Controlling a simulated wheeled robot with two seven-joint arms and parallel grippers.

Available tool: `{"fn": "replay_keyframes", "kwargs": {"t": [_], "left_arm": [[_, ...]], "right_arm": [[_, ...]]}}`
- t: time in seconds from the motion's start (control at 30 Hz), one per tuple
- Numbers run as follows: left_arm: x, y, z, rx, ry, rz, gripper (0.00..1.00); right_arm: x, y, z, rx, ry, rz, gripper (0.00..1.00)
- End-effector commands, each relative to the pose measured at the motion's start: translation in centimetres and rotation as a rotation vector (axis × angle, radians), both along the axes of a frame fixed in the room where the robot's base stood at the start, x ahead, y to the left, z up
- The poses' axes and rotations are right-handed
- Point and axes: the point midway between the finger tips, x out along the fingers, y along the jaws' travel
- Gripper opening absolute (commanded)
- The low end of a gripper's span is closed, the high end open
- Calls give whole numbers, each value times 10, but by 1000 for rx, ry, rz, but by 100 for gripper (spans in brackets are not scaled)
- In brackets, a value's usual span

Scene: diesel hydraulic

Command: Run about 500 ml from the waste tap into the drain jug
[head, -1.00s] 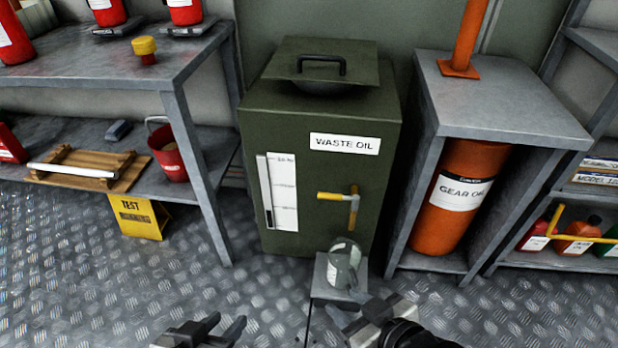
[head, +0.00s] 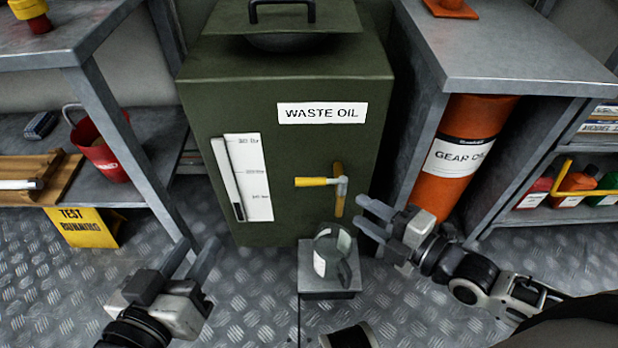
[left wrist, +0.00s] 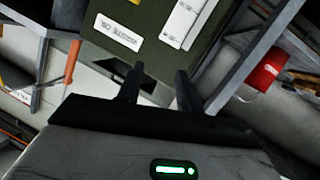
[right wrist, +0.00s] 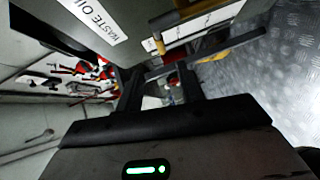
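The green waste oil tank (head: 280,110) stands ahead with a level gauge on its front. Its waste tap (head: 338,186) has a yellow lever lying sideways to the left and a yellow spout pointing down. The clear drain jug (head: 332,258) stands on a small grey stand (head: 318,285) below the tap; I cannot make out any liquid in it. My right gripper (head: 372,218) is open and empty, to the right of the tap and jug, apart from both. My left gripper (head: 195,262) is open and empty, low at the left, well away from the jug.
A grey cabinet (head: 500,55) with an orange gear oil drum (head: 460,160) stands to the right. A workbench at the left holds a red bucket (head: 98,145) on its lower shelf, with a yellow sign (head: 80,227) in front.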

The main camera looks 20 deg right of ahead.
Motion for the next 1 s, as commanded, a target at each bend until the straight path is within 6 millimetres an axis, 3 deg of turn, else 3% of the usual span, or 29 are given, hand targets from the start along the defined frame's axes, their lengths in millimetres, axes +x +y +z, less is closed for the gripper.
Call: {"fn": "replay_keyframes", "kwargs": {"t": [0.53,0.73,1.0], "left_arm": [[3,-9,7,-185,-28,-13,36],[3,-11,9,-215,-31,-16,36],[3,-11,12,-227,-36,-19,36]], "right_arm": [[99,57,-16,7,-2,0,38],[116,67,-19,4,0,0,38],[120,69,-19,2,2,2,38]]}}
